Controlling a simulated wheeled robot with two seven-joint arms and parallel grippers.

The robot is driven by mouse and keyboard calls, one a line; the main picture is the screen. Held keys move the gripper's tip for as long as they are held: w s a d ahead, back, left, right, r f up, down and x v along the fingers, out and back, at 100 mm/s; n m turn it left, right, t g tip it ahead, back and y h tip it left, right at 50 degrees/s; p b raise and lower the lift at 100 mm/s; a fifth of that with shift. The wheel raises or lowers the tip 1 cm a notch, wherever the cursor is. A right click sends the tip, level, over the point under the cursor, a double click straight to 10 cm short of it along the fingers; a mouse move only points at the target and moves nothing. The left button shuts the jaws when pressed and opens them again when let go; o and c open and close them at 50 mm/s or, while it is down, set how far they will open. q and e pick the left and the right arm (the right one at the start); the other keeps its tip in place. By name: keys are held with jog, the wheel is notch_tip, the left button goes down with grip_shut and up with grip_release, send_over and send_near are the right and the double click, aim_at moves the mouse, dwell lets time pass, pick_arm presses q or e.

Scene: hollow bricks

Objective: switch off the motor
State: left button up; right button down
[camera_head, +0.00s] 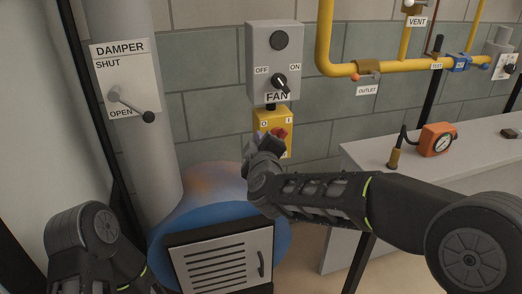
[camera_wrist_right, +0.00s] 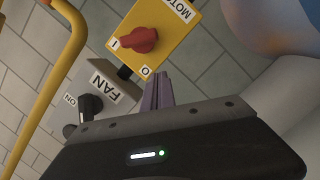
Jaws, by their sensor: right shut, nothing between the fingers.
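The motor switch is a yellow box (camera_head: 262,117) on the wall below the fan box, marked O and I, with a red knob (camera_head: 280,133). In the right wrist view the box (camera_wrist_right: 172,28) reads MOTO, the rest cut off, and the red knob (camera_wrist_right: 139,40) appears to point towards I. My right gripper (camera_head: 257,140) is in front of the yellow box and covers its lower left part. Its fingers (camera_wrist_right: 158,90) are shut and empty, with their tips near the box's O side; contact cannot be told. My left arm shows at bottom left, its gripper out of view.
The grey FAN box (camera_head: 262,70) with its black knob (camera_head: 280,83) is directly above. A damper lever (camera_head: 132,106) is on the left pipe. A blue vessel (camera_head: 195,215) stands below.

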jog(key=shift+w+d+f+b, duration=0.35)
jog(key=shift+w+d+f, duration=0.2)
jog(key=shift+d, duration=0.2)
jog(key=shift+w+d+f+b, duration=0.4)
jog(key=shift+d+f, duration=0.25)
jog(key=shift+d, duration=0.1)
jog(key=shift+f+p, duration=0.1)
jog(key=shift+p, duration=0.25)
jog(key=shift+f+n+p, duration=0.2)
jog(key=shift+n+p, duration=0.55)
jog(key=shift+n, duration=0.15)
jog(key=n, duration=0.2)
jog(key=f+n+t+p, duration=0.1)
jog(key=n, duration=0.2)
jog(key=d+f+n+t+p, duration=0.1)
jog(key=n, duration=0.1)
jog(key=shift+w+n, duration=0.15)
jog(key=shift+n, duration=0.15)
jog(key=shift+f, duration=0.2)
